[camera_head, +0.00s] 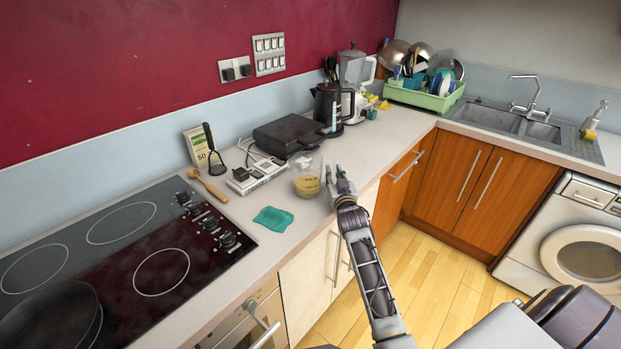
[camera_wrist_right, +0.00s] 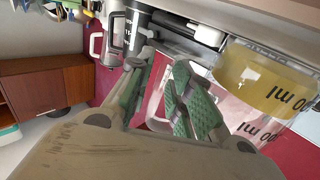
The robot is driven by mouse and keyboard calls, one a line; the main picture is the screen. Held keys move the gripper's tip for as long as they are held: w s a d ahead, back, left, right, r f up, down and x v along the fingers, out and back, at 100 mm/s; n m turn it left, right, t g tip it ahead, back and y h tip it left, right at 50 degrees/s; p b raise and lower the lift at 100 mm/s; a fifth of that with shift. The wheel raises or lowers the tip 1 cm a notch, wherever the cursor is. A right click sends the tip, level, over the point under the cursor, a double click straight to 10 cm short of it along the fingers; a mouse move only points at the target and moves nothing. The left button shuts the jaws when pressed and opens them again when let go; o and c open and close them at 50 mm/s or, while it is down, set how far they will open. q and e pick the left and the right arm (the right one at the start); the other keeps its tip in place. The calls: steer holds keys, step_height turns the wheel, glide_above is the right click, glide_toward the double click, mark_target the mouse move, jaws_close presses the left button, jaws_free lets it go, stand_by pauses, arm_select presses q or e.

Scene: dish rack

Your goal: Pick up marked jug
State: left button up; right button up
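The marked jug (camera_head: 307,186) is clear, with yellow contents or a yellow band, and stands on the counter near its front edge. In the right wrist view it fills the right side (camera_wrist_right: 262,78), turned sideways, with black "ml" marks. My right gripper (camera_head: 336,176) is just right of the jug in the head view. In the right wrist view its two green-padded fingers (camera_wrist_right: 160,78) are apart. A clear loop, which looks like the jug's handle, shows between and behind them; contact cannot be told. My left gripper is not in view.
A teal cloth (camera_head: 273,219) lies in front of the jug. A white box-like device (camera_head: 257,175) and a black appliance (camera_head: 288,136) stand behind it. A black kettle (camera_head: 329,106) is farther right. The hob (camera_head: 120,262) is at left.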

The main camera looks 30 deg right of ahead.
jaws_close()
steer(key=shift+r, duration=0.1)
steer(key=shift+r+p, duration=0.3)
steer(key=shift+r, duration=4.65)
